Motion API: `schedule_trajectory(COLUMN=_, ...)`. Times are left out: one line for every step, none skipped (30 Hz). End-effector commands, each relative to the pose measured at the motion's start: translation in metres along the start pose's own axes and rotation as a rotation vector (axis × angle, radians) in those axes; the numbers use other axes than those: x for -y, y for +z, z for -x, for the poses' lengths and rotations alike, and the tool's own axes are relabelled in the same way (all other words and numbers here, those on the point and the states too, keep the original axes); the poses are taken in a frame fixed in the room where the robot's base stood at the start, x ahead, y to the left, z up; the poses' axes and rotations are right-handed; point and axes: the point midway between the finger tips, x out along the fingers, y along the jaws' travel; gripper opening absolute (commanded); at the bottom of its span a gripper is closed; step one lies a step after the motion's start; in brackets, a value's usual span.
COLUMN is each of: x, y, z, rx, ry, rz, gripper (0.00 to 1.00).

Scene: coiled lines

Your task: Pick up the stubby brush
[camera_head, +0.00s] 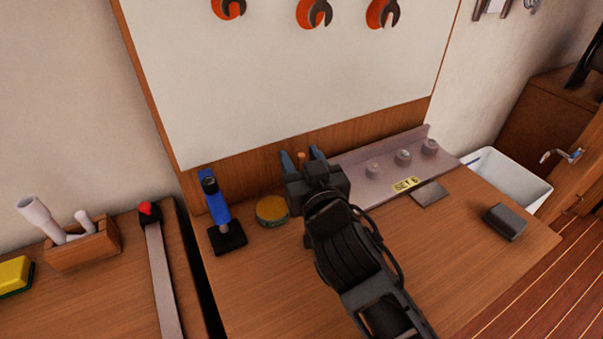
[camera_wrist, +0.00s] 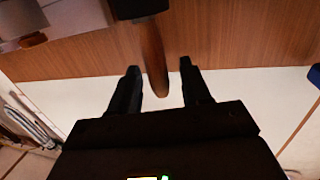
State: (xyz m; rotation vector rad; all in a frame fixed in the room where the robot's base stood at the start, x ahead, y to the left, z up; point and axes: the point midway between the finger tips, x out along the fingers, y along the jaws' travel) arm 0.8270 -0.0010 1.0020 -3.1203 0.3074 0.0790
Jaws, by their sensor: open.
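The stubby brush shows as a rounded wooden handle (camera_wrist: 153,55) with a dark part at its upper end in the wrist view, where the frame edge cuts it off. In the head view only a small orange-brown bit of the brush (camera_head: 301,157) shows between the fingers; my gripper hides the rest. My gripper (camera_head: 302,154) is open at the back of the workbench, close to the wooden strip under the white board. In the wrist view its two dark fingers (camera_wrist: 159,67) stand on either side of the handle, with a visible gap at each side.
A blue tool on a black base (camera_head: 228,235) and a round yellow-green tin (camera_head: 272,210) stand left of my gripper. A grey rack marked SET 6 (camera_head: 350,180) is close on the right. A dark block (camera_head: 505,222) lies farther right. The front bench (camera_head: 470,265) is mostly clear.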

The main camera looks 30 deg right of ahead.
Motion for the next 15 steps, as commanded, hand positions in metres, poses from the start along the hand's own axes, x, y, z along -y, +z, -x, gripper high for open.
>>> schedule_trajectory(x=0.0001, y=0.0004, z=-0.0004, rx=0.000, ry=0.000, rz=0.000, gripper=0.48)
schedule_trajectory(x=0.0000, y=0.0005, z=-0.0003, rx=0.000, ry=0.000, rz=0.000, gripper=0.48)
schedule_trajectory(x=0.0000, y=0.0006, z=-0.0002, rx=0.000, ry=0.000, rz=0.000, gripper=0.48)
schedule_trajectory(x=0.0000, y=0.0005, z=-0.0001, rx=0.000, ry=0.000, rz=0.000, gripper=0.48)
schedule_trajectory(x=0.0000, y=0.0005, z=-0.0001, rx=0.000, ry=0.000, rz=0.000, gripper=0.48)
schedule_trajectory(x=0.0000, y=0.0004, z=0.0000, rx=0.000, ry=0.000, rz=0.000, gripper=0.45)
schedule_trajectory(x=0.0000, y=0.0004, z=0.0000, rx=0.000, ry=0.000, rz=0.000, gripper=0.42)
schedule_trajectory(x=0.0000, y=0.0004, z=0.0000, rx=0.000, ry=0.000, rz=0.000, gripper=0.39)
schedule_trajectory(x=0.0000, y=0.0004, z=0.0000, rx=0.000, ry=0.000, rz=0.000, gripper=0.35)
schedule_trajectory(x=0.0000, y=0.0003, z=0.0001, rx=0.000, ry=0.000, rz=0.000, gripper=0.32)
schedule_trajectory(x=0.0000, y=0.0003, z=0.0001, rx=0.000, ry=0.000, rz=0.000, gripper=0.29)
schedule_trajectory(x=0.0000, y=0.0003, z=0.0001, rx=0.000, ry=0.000, rz=0.000, gripper=0.26)
schedule_trajectory(x=0.0000, y=0.0003, z=0.0001, rx=0.000, ry=0.000, rz=0.000, gripper=0.23)
schedule_trajectory(x=0.0000, y=0.0003, z=0.0001, rx=0.000, ry=0.000, rz=0.000, gripper=0.20)
schedule_trajectory(x=0.0000, y=0.0003, z=0.0001, rx=0.000, ry=0.000, rz=0.000, gripper=0.16)
